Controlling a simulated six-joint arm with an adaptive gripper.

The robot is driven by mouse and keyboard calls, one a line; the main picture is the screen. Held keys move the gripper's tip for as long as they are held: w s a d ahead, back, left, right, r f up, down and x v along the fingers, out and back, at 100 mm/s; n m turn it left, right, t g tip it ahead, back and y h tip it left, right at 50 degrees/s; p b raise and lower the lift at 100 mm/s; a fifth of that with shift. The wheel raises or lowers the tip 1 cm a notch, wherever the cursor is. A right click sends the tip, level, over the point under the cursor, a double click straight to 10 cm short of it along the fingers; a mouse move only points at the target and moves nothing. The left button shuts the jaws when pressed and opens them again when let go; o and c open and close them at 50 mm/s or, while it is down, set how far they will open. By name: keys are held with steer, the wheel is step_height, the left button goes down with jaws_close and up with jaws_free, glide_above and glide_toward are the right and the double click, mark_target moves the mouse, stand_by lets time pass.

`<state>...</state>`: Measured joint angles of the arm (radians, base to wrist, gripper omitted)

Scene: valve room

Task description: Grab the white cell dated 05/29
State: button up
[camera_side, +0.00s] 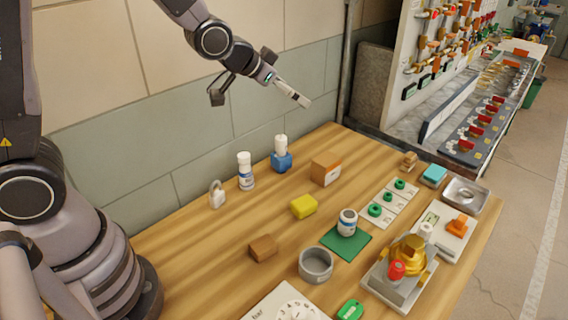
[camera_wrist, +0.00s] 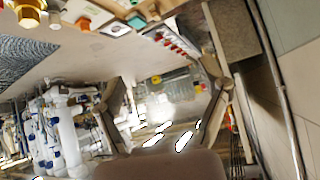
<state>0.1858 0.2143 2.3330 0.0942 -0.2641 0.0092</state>
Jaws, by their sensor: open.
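No date is readable, so I cannot tell which item is the cell dated 05/29. A white cylinder (camera_side: 280,144) stands upright in a blue holder (camera_side: 282,162) near the wall. A white bottle with a dark-marked label (camera_side: 246,172) stands to its left. A white jar with a dark band (camera_side: 347,222) stands on a green mat (camera_side: 338,246). My gripper (camera_side: 304,100) is open and empty, in the air above the back of the table, apart from all of these. In the wrist view its two dark fingers (camera_wrist: 170,108) are spread with nothing between them.
A padlock (camera_side: 216,195), yellow block (camera_side: 304,206), brown blocks (camera_side: 263,248) and a grey bowl (camera_side: 316,264) are spread over the wooden table (camera_side: 205,260). A valve fixture (camera_side: 405,260) stands front right. The tiled wall (camera_side: 180,130) lies close behind the table.

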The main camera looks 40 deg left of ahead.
mark_target(346, 215)
steer(key=w+d+f+m+h, duration=0.1)
steer(key=d+f, duration=0.3)
steer(key=f, duration=0.5)
steer(key=w+d+f+t+h, duration=0.1)
steer(key=d+f+h, duration=0.1)
steer(key=f, duration=0.7)
steer(key=w+d+f+m+t+h, duration=0.1)
steer(key=d+f, duration=0.4)
steer(key=f, duration=0.4)
steer(key=shift+w+d+f+m, duration=0.15)
steer(key=shift+w+d+m, duration=0.15)
steer(key=shift+w, duration=0.1)
steer(key=shift+w+d+f+h, duration=0.2)
steer(key=shift+w+d, duration=0.1)
steer(key=shift+w, duration=0.2)
steer(key=shift+w+d+f+h, duration=0.1)
steer(key=shift+w+d+f, duration=0.15)
steer(key=shift+w, duration=0.2)
steer(key=shift+w+d+f, duration=0.1)
steer(key=shift+w+d, duration=0.05)
steer(key=shift+w, duration=0.1)
steer(key=c, duration=1.3)
